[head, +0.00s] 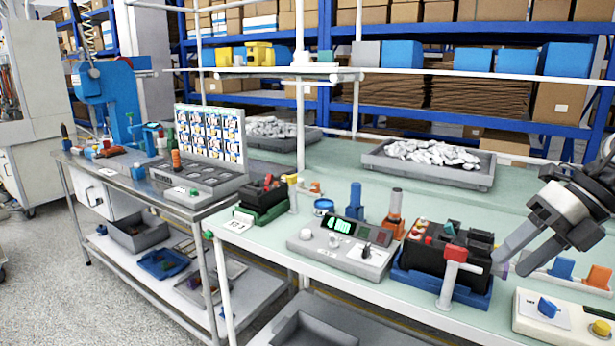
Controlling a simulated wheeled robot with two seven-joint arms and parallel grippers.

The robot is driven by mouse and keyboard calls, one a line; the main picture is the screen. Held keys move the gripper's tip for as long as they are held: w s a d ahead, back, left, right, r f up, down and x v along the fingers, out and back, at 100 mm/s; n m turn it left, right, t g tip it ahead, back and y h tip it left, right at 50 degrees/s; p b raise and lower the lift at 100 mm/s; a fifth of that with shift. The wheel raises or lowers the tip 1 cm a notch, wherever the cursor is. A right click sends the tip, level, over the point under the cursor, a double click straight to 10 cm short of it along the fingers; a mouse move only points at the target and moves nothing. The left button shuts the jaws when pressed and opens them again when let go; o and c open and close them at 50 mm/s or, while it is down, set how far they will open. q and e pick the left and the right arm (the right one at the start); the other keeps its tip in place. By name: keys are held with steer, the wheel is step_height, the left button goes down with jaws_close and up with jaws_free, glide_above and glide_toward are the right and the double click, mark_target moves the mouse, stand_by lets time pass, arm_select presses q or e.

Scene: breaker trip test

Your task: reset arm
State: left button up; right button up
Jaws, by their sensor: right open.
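A black breaker (428,262) with red and pale round parts on top sits in a blue fixture (420,288) near the bench's front edge. A pale upright arm with a red cap (455,253) stands at the front right of the fixture, in front of the breaker. My right gripper (508,266) is open, reaching in from the right with its fingers pointing down and left, just right of the breaker. My left gripper is not in view.
A grey tester (340,254) with a green display stands left of the fixture. A pale box with a blue switch and yellow button (562,318) is at the lower right. A grey tray of silvery packets (428,163) lies behind.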

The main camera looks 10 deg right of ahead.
steer(key=s+a+f+m+t+y+b, duration=0.1)
steer(key=s+a+f+m+t, duration=0.15)
steer(key=f+m+t, duration=0.6)
steer(key=s+a+f+m+t+y+b, duration=0.1)
steer(key=a+f+m+t, duration=0.2)
steer(key=f+m, duration=0.95)
steer(key=s+a+f+m+h, duration=0.4)
steer(key=a+f+m, duration=0.3)
steer(key=f, duration=0.4)
steer(key=shift+s+a+m+h+b, duration=0.2)
steer(key=shift+s+m+h+b, duration=0.25)
steer(key=shift+s, duration=0.35)
steer(key=s+a+f+m+g, duration=0.1)
steer(key=a+m, duration=0.1)
steer(key=a, duration=0.1)
steer(key=s+a+f+m+g, duration=0.1)
steer(key=a+m, duration=0.1)
steer(key=a, duration=0.1)
steer(key=s+a+f+m+g, duration=0.1)
steer(key=s+a+m, duration=0.1)
steer(key=a, duration=0.1)
steer(key=shift+a, duration=0.25)
steer(key=shift+c, duration=0.4)
